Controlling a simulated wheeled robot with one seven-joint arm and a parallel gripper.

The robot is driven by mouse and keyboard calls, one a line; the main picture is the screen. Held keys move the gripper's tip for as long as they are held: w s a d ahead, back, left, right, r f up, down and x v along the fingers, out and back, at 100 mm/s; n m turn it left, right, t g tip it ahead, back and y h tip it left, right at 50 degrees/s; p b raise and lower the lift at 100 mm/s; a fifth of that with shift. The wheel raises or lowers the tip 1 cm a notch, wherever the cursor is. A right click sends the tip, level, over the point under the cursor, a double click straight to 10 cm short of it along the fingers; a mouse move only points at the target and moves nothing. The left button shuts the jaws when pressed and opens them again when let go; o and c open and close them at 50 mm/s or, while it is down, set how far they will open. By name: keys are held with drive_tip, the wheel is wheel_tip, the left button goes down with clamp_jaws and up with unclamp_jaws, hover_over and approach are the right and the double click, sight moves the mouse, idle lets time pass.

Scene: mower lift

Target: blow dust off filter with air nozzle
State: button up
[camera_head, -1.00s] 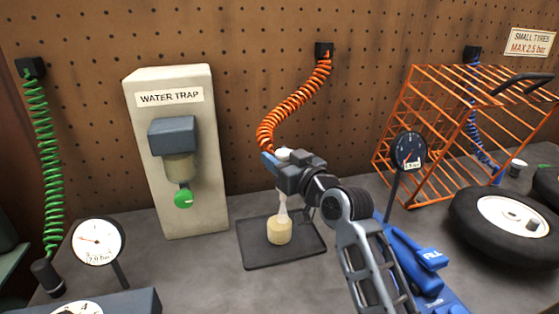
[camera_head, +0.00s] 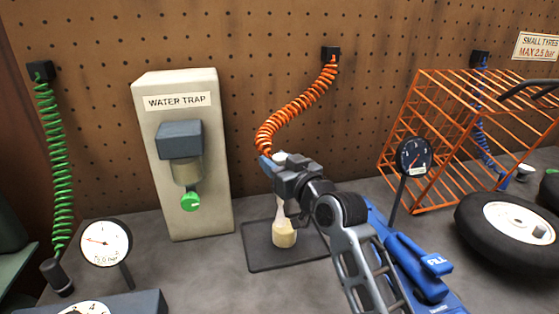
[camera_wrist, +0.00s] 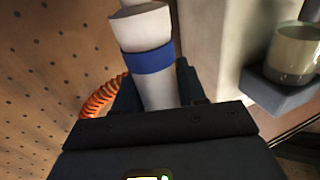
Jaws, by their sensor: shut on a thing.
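The filter (camera_head: 284,237) is a small cream cylinder standing upright on a dark flat tray (camera_head: 262,259). My gripper (camera_head: 277,171) is above it, shut on the air nozzle. In the wrist view the nozzle (camera_wrist: 148,35) is white with a blue band, held between the dark jaws. The orange coiled hose (camera_head: 290,110) runs from the pegboard down to the nozzle. A pale whitish streak spans the gap between nozzle and filter. The wrist view does not show the filter. I cannot tell how much dust is on it.
The water trap (camera_head: 184,195) stands left of the tray. A dial gauge on a post (camera_head: 413,156) and an orange wire cage (camera_head: 440,100) are at the right. A tyre (camera_head: 490,230) lies at far right. A white gauge (camera_head: 105,243) stands front left.

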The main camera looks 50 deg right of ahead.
sight(277, 157)
drive_tip(key=shift+s+a, duration=0.35)
drive_tip(key=shift+a, duration=0.05)
drive_tip(key=shift+s+a, duration=0.2)
drive_tip(key=shift+s, duration=0.1)
drive_tip(key=shift+s, duration=0.1)
wheel_tip(277, 157, up, 5)
drive_tip(key=p, duration=0.4)
drive_tip(key=shift+p, duration=0.3)
drive_tip(key=shift+a, duration=0.1)
idle(0.8)
